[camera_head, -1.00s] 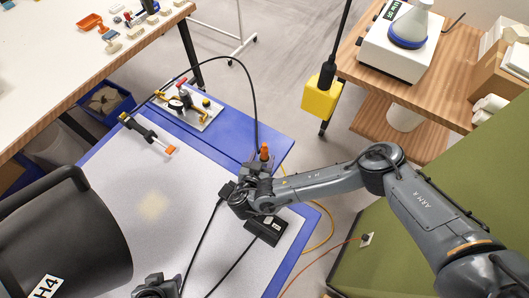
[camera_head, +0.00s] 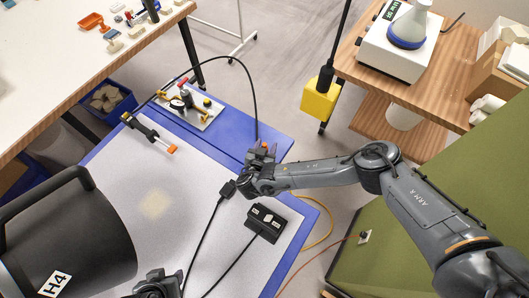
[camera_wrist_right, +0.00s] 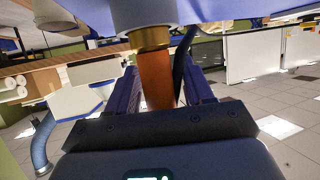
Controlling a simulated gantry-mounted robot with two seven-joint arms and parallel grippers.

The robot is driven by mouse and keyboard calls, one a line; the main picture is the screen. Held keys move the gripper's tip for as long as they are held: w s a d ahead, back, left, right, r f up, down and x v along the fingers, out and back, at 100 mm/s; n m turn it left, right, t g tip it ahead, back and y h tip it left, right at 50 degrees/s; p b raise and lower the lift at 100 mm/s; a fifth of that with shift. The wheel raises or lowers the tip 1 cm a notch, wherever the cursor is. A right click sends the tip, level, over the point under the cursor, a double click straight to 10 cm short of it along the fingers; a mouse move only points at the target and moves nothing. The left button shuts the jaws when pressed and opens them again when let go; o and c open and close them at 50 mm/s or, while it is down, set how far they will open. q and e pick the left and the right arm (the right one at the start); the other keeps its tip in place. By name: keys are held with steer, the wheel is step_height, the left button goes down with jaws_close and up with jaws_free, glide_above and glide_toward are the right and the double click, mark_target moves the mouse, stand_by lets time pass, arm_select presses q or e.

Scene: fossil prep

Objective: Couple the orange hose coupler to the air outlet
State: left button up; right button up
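The orange hose coupler (camera_head: 264,147) is at the blue table edge in the head view, by the end of a black hose. In the right wrist view the coupler (camera_wrist_right: 156,78) is an orange cylinder with a brass collar above it. My right gripper (camera_head: 262,158) has its fingers on both sides of the coupler. It looks open, with a narrow gap on the right. My left gripper (camera_head: 158,284) is at the bottom edge and its fingers are unclear. A white plate with brass fittings and a gauge (camera_head: 190,105) lies on the blue board; I cannot tell which fitting is the air outlet.
A black labelled box (camera_head: 265,222) and an orange-tipped tool (camera_head: 158,138) lie on the pale mat. A yellow box (camera_head: 321,97) hangs on a cable. The mat's middle is clear.

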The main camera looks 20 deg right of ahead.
mark_target(265, 145)
jaws_close()
arm_select(q)
steer(key=shift+a, duration=0.15)
arm_select(e)
steer(key=shift+r, duration=0.15)
steer(key=shift+r, duration=0.8)
step_height(265, 145, up, 2)
steer(key=shift+s+d+r+b, duration=0.1)
steer(key=shift+s+r+b, duration=0.1)
steer(key=shift+b, duration=0.4)
arm_select(q)
step_height(265, 145, down, 4)
steer(key=shift+r+b, duration=0.2)
steer(key=shift+b, duration=1)
arm_select(e)
steer(key=s+d+r, duration=0.6)
steer(key=s, duration=0.3)
steer(key=shift+s+d+r, duration=0.15)
steer(key=shift+r, duration=0.25)
steer(key=shift+c, duration=1.8)
jaws_free()
jaws_close()
